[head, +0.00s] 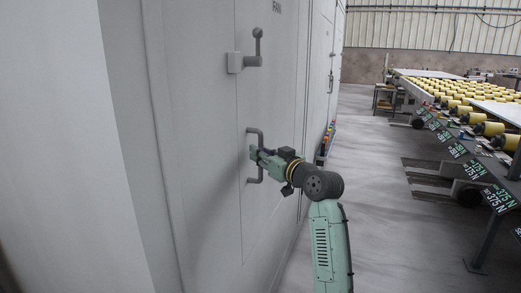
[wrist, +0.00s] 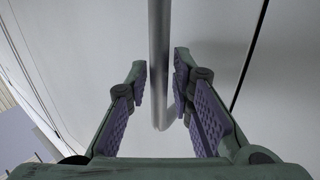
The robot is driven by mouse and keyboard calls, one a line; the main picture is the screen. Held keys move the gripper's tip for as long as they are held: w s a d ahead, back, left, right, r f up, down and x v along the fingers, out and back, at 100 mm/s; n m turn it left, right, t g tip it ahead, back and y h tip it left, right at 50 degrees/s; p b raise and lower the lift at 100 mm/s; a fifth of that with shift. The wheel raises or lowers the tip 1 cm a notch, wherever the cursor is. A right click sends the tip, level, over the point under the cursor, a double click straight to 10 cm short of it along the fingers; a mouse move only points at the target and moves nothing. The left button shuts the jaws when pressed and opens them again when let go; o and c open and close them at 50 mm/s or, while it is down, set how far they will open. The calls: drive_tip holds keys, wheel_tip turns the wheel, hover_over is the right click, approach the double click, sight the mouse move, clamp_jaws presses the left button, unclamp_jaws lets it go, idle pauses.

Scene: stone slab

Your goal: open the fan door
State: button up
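The fan door (head: 275,95) is a pale grey panel with "FAN" lettered at its top, and it looks shut. A grey bar handle (head: 261,138) stands upright on it. My gripper (head: 254,156) is at this handle, reaching in from the right. In the wrist view, the handle (wrist: 159,60) runs down between the two fingers of my gripper (wrist: 160,90). The fingers are open, with a gap on each side of the bar. A second lever handle (head: 253,60) with a square plate sits higher on the door. The door seam shows as a dark line in the wrist view.
A roller conveyor (head: 455,105) with yellow rollers and number signs stands to the right. The concrete floor (head: 375,170) between the wall and the conveyor is clear. Small coloured items (head: 328,138) stand along the wall farther back.

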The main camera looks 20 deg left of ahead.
drive_tip(key=shift+w+a, duration=0.2)
drive_tip(key=shift+a, duration=0.05)
drive_tip(key=shift+c, duration=0.3)
clamp_jaws()
idle(0.4)
